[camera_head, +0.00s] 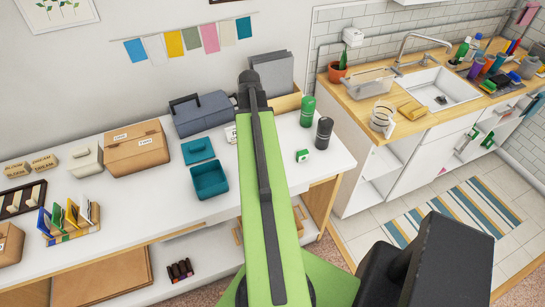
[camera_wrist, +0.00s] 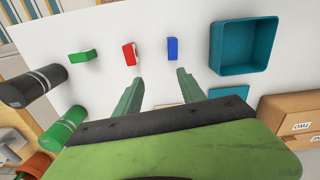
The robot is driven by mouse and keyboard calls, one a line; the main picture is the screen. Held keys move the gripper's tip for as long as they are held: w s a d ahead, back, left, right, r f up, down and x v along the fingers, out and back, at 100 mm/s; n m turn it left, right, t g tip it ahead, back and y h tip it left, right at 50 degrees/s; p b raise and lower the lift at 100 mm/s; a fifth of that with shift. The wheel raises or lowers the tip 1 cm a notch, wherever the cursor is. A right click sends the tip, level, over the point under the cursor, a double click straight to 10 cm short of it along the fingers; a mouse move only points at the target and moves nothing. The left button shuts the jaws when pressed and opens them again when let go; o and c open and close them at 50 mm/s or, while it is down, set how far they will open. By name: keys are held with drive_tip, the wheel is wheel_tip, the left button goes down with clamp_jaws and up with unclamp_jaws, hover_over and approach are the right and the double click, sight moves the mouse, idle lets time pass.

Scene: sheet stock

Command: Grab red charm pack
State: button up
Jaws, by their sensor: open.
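In the wrist view, the small red pack (camera_wrist: 129,54) with a pale edge stands on the white worktop, between a green pack (camera_wrist: 82,57) and a blue pack (camera_wrist: 172,48). My gripper (camera_wrist: 159,76) is open and empty. Its two fingers point toward the row of packs, apart from them. The red pack lies just beyond the left fingertip and the blue pack beyond the right one. In the head view, the green pack (camera_head: 302,156) shows right of my arm. The red and blue packs are not visible there; my arm covers that part of the worktop.
An open teal box (camera_wrist: 214,45) stands right of the packs in the wrist view, with a teal lid (camera_head: 198,150) near it. A dark canister (camera_wrist: 33,86) and a green canister (camera_wrist: 64,128) stand at the left. A cardboard box (camera_head: 137,147) is farther along the worktop.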

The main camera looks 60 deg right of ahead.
drive_tip(key=s+d+r+m, duration=0.1)
drive_tip(key=s+d, duration=0.4)
drive_tip(key=s, duration=0.1)
drive_tip(key=f+b, duration=1.2)
drive_tip(key=shift+w+a+f, duration=0.15)
drive_tip(key=shift+w+f, duration=0.05)
drive_tip(key=shift+w, duration=0.1)
wheel_tip(320, 180, down, 5)
drive_tip(key=b, duration=0.5)
drive_tip(key=shift+s+f, duration=0.1)
drive_tip(key=shift+r, duration=0.2)
drive_tip(key=shift+c, duration=0.2)
clamp_jaws()
